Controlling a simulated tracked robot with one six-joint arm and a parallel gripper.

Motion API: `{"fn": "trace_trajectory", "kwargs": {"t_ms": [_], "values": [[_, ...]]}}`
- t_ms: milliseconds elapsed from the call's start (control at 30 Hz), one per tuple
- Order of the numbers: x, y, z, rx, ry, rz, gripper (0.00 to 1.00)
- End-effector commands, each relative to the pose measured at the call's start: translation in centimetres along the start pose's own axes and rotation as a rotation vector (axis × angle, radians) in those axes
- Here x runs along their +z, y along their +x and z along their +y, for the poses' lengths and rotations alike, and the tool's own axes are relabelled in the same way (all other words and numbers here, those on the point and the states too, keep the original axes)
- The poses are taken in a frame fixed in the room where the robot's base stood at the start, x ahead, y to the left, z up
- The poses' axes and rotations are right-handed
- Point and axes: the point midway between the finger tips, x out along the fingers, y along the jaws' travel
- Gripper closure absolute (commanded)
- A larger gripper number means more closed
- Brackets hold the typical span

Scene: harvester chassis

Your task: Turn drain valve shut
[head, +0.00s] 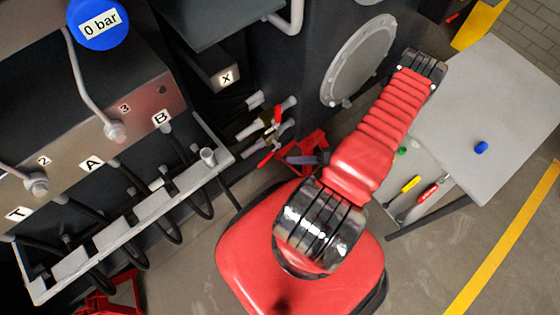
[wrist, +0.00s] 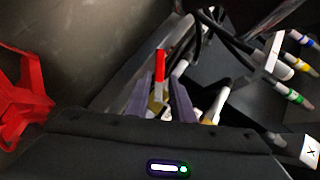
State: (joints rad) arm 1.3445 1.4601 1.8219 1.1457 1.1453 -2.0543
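A red valve handle (wrist: 160,66) on a brass-coloured body (wrist: 157,104) shows in the wrist view. It lies between and beyond the purple-grey fingers of my gripper (wrist: 162,92). The fingers stand apart with a gap between them, and I see no contact with the handle. In the head view two red handles, an upper one (head: 277,115) and a lower one (head: 265,159), sit on fittings at the chassis. I cannot tell which of them is the drain valve. The gripper (head: 303,159) shows there just right of the lower handle, partly hidden by my arm.
Pale hose fittings (head: 288,102) crowd around the valves. Red stands (head: 313,143) are on the floor below. A grey rail with hoses (head: 155,203) lies to the left. A grey table (head: 495,115) stands at right. In the wrist view, colour-banded connectors (wrist: 300,65) hang at the right.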

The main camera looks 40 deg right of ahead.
Motion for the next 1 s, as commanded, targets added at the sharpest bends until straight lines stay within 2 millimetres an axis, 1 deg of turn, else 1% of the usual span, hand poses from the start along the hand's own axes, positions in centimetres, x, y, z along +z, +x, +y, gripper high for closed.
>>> {"fn": "trace_trajectory", "kwargs": {"t_ms": [33,167,300,467,567,700,1000], "values": [[0.2,0.0,0.0,-0.001,0.031,-0.005,0.82],[1.1,0.1,-0.4,-0.004,0.166,-0.037,0.91],[2.6,-0.1,-1.7,-0.002,0.350,-0.109,1.00],[3.4,-1.2,-4.1,0.036,0.527,-0.222,1.00],[3.3,-2.2,-6.0,0.085,0.607,-0.301,1.00],[2.5,-3.5,-8.4,0.166,0.671,-0.388,1.00],[0.2,-5.6,-13.2,0.359,0.708,-0.515,1.00]]}}
